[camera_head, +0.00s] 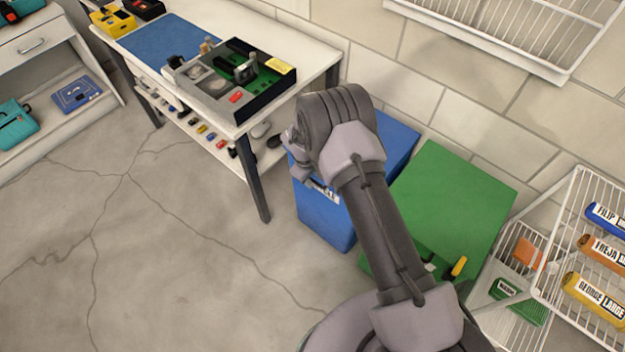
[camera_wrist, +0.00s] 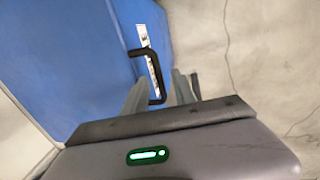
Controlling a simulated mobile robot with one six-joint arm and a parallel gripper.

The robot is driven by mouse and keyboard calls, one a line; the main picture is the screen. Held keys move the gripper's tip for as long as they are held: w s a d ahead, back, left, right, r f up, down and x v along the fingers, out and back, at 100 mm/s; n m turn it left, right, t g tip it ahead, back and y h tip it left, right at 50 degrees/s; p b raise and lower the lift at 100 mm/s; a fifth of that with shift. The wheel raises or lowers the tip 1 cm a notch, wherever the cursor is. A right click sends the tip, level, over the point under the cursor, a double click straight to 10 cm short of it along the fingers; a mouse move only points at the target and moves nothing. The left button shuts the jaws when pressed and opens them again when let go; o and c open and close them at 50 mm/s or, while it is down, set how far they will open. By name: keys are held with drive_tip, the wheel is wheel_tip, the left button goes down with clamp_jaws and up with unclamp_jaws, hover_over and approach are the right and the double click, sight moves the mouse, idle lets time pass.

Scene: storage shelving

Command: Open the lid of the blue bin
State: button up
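The blue bin (camera_head: 325,216) stands against the wall in the head view, beside the green bin. Its lid (camera_head: 398,143) looks shut, though my arm hides much of it. In the wrist view the blue bin (camera_wrist: 95,45) fills the upper left, with a black handle (camera_wrist: 153,68) and a white label (camera_wrist: 146,40) on it. My gripper (camera_wrist: 160,88) is at the handle, its grey fingers apart. The handle's near end lies between the fingers in the picture; I cannot tell whether they touch it.
A green bin (camera_head: 455,200) stands right of the blue bin. A white workbench (camera_head: 300,82) with trays and tools is close on its left. A wire rack (camera_head: 560,235) with labelled tubes is at the right. The cracked floor (camera_head: 180,250) in front is clear.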

drive_tip(key=shift+f, duration=0.1)
clamp_jaws()
idle(1.4)
